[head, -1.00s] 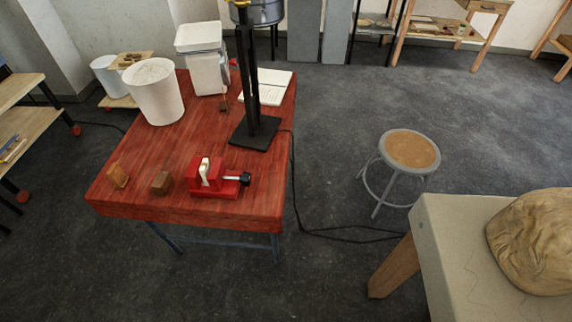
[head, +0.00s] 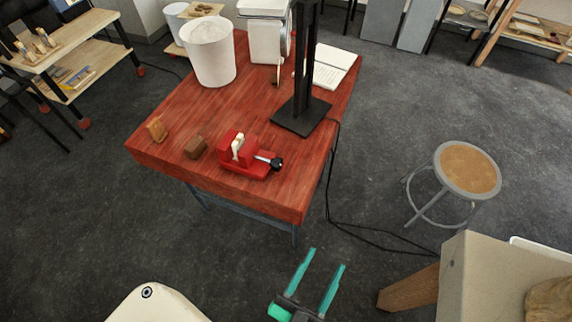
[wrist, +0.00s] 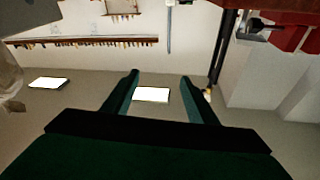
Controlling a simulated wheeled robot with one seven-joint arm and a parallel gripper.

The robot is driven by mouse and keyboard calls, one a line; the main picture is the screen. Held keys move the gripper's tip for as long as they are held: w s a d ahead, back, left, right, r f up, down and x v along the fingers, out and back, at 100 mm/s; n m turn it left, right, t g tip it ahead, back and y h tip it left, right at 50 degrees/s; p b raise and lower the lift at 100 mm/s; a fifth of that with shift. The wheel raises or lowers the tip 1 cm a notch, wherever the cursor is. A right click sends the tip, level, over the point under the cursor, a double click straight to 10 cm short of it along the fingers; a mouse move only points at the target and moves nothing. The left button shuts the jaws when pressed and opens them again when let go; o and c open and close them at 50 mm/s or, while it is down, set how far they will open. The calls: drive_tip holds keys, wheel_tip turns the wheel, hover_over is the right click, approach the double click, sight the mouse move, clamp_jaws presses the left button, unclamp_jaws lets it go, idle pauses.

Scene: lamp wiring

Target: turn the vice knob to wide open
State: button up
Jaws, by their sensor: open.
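A small red vice (head: 244,158) sits near the front right corner of the red wooden table (head: 180,120). A pale piece (head: 238,147) stands between its jaws. Its black knob (head: 277,163), on a silver screw, sticks out to the right. My gripper (head: 327,258) is open and empty, with two teal fingers, in front of and below the table's front edge, clear of the vice. In the wrist view my fingers (wrist: 160,82) are apart with nothing between them.
A tall black post on a base (head: 302,116) stands behind the vice. A white bucket (head: 211,55) stands farther back. A stool (head: 466,170) and a pale block on a wooden leg (head: 490,275) stand right.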

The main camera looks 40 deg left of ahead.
sight(281, 165)
drive_tip(key=w+a+r+n+g+y, duration=0.2)
drive_tip(key=w+a+n+g+y, duration=0.2)
drive_tip(key=w+a+n+y, duration=0.45)
drive_tip(key=w+a+r+n+g+y, duration=0.35)
drive_tip(key=w+a+n+y, duration=0.2)
drive_tip(key=y, duration=0.65)
drive_tip(key=w+f+n+g+h, duration=0.55)
drive_tip(key=w+f+g, duration=0.25)
drive_tip(key=g, duration=0.8)
drive_tip(key=shift+y, duration=0.5)
drive_tip(key=a, duration=0.3)
drive_tip(key=s+a, duration=0.1)
drive_tip(key=a, duration=0.3)
drive_tip(key=s+a, duration=0.1)
drive_tip(key=a, duration=0.3)
drive_tip(key=shift+a+f, duration=0.1)
drive_tip(key=c, duration=1.1)
drive_tip(key=shift+n, duration=0.25)
